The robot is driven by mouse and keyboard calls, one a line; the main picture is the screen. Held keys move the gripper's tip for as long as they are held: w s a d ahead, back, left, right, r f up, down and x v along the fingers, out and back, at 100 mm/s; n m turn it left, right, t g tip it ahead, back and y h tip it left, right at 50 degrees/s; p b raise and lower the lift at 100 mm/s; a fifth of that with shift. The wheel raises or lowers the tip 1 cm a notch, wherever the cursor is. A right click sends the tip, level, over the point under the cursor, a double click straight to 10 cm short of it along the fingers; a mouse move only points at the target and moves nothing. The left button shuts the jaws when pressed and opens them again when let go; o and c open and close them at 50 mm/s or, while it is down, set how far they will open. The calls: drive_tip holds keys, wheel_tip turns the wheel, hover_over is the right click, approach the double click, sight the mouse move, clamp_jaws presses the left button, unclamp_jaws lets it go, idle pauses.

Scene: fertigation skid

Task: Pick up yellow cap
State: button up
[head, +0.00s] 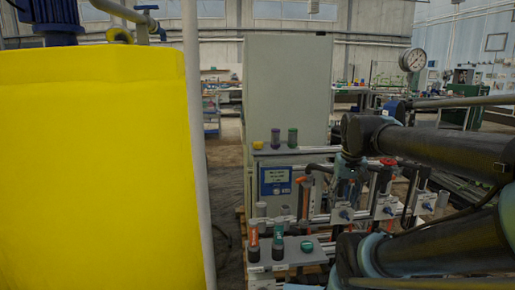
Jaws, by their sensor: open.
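The yellow cap (257,145) is small and sits at the left end of a grey ledge, in front of a tall grey cabinet. A purple-grey cylinder (275,138) and a green-and-purple cylinder (292,137) stand upright to its right on the same ledge. My arm comes in from the right, and its wrist hangs right of the cap, clearly apart from it. I cannot make out my gripper's fingers; the wrist and the pipework behind it leave them indistinct.
A large yellow tank (95,165) and a pale upright pipe (196,130) fill the left side. A pressure gauge (413,60) stands at upper right.

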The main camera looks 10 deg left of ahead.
drive_tip(key=w+a+r, duration=0.4)
drive_tip(key=w+r, duration=0.2)
drive_tip(key=r, duration=0.3)
wheel_tip(320, 180, up, 20)
drive_tip(key=g, duration=0.2)
hover_over(258, 142)
wheel_tip(258, 142, down, 17)
drive_tip(key=shift+w+r, duration=0.1)
drive_tip(key=c, duration=0.5)
